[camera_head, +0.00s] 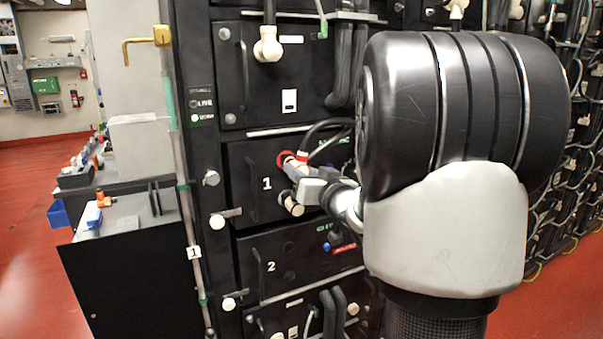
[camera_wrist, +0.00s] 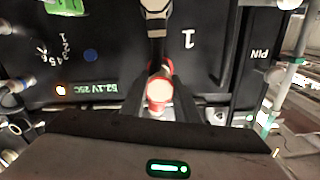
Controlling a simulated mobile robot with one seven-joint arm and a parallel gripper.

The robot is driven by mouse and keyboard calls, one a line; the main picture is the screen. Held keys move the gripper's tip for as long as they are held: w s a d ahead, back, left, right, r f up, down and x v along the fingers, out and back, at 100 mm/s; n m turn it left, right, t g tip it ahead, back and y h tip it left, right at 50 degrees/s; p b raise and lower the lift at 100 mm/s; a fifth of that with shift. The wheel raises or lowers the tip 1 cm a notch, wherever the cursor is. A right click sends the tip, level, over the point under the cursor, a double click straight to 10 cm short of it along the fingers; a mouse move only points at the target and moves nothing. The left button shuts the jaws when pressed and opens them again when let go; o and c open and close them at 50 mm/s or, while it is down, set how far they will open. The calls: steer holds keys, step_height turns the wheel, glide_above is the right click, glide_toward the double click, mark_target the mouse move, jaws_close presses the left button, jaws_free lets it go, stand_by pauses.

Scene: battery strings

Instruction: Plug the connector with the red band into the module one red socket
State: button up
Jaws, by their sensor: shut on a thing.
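The connector with the red band (camera_head: 295,168) is a cream plug at the front of module one, the black panel (camera_head: 256,158) marked 1. It shows in the wrist view (camera_wrist: 159,90) as a cream end ringed in red. My gripper (camera_head: 308,180) is shut on it, with dark fingers on either side in the wrist view (camera_wrist: 160,104). A red ring (camera_head: 283,157) shows at its far end, against the panel. I cannot tell whether this ring is the socket or the band, nor how deep the plug sits. My gripper and arm hide part of the panel.
A cream knob-like piece (camera_head: 293,206) sits just below my gripper. Module two (camera_head: 285,265) is underneath, with a blue button (camera_head: 327,246) and a red label. A black cable (camera_head: 322,128) arches above the plug. A upright pole (camera_head: 186,205) stands at the left.

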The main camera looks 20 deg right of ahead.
steer(key=shift+w, duration=1.15)
steer(key=o, duration=1.3)
steer(key=shift+c, duration=0.2)
steer(key=s+p, duration=0.1)
steer(key=s, duration=1.6)
steer(key=shift+s+d, duration=0.2)
steer(key=shift+d, duration=0.05)
